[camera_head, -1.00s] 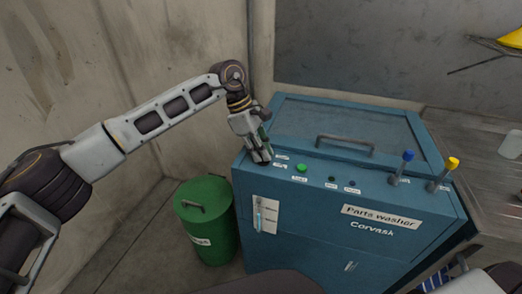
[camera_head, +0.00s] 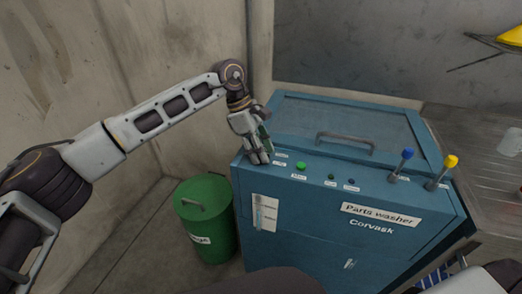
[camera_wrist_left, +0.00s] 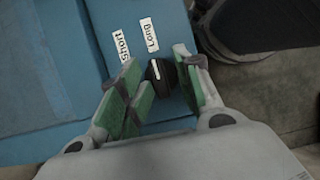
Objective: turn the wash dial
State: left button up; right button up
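The wash dial (camera_wrist_left: 161,76) is a small black knob with a white pointer line on the blue parts washer (camera_head: 300,225). In the left wrist view the line points roughly toward the "Long" label (camera_wrist_left: 149,34); the "Short" label (camera_wrist_left: 121,47) is left of it. My left gripper (camera_head: 258,158) is over the left end of the washer's front panel and hides the dial in the head view. In the wrist view its green-padded fingers (camera_wrist_left: 162,82) stand on either side of the dial, apart from each other. Firm contact cannot be made out. My right gripper is not clearly in view.
Right of the dial are a green button (camera_head: 301,166), small dark indicators, a blue-topped lever (camera_head: 407,154) and a yellow-topped lever (camera_head: 450,161). The washer lid (camera_head: 345,118) is closed. A green bin (camera_head: 206,225) stands left of the washer; a metal table (camera_head: 485,165) is right.

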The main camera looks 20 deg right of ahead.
pick_arm(q)
jog(key=v, duration=1.2)
jog(key=shift+d, duration=0.1)
